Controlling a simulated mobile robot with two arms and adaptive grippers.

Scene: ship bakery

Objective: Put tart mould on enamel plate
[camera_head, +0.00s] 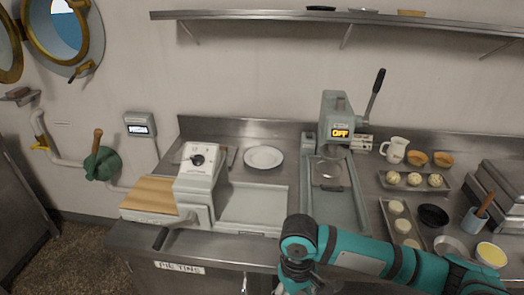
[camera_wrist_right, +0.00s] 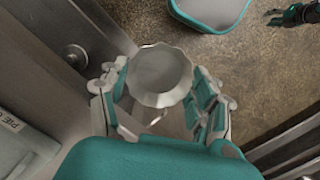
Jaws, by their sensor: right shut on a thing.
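The tart mould (camera_wrist_right: 160,75), a pale round cup with a fluted rim, is between the fingers of my right gripper (camera_wrist_right: 160,95) in the right wrist view. The gripper is shut on it, and it hangs over the floor near the counter's front. In the head view the mould is hidden; my right arm reaches the counter's front edge at bottom centre. The white enamel plate (camera_head: 264,158) lies flat and empty at the back of the counter, left of centre. A teal and black part, seemingly my left gripper (camera_wrist_right: 287,15), shows at the wrist view's top right corner; its opening is unclear.
A dough machine (camera_head: 202,175) stands left of the plate, a press with a raised lever (camera_head: 335,120) right of it. Trays of pastries, a white jug (camera_head: 395,150) and a dark bowl (camera_head: 433,215) fill the right side. A shelf (camera_head: 400,18) runs above.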

